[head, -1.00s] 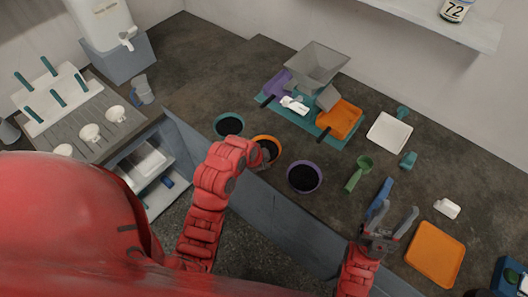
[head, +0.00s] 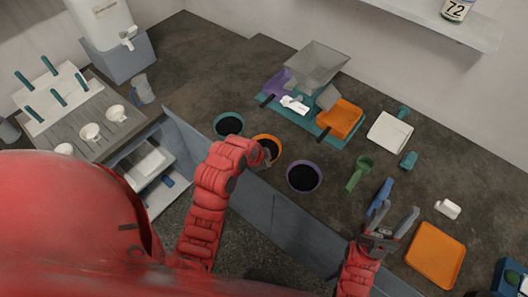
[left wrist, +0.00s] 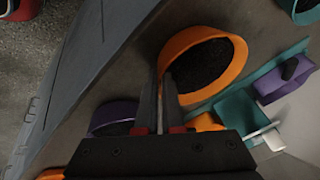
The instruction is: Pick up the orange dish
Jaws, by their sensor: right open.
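The orange dish (head: 267,141) is a round bowl with dark grains in it, between a teal bowl and a purple bowl near the counter's front edge. It also shows in the left wrist view (left wrist: 236,55). My left gripper (head: 262,157) is at the dish's near side, mostly hidden by my wrist in the head view. In the left wrist view its fingers (left wrist: 160,88) are close together with the dish's rim between them. I cannot tell whether the dish is clear of the counter. My right gripper (head: 401,217) is open and empty above the counter's front right.
The teal bowl (head: 229,124) stands behind left and the purple bowl (head: 304,177) to the right, both close by. A green scoop (head: 359,174), a blue tool (head: 380,197) and an orange square tray (head: 436,255) lie further right. A grey hopper (head: 317,65) stands behind.

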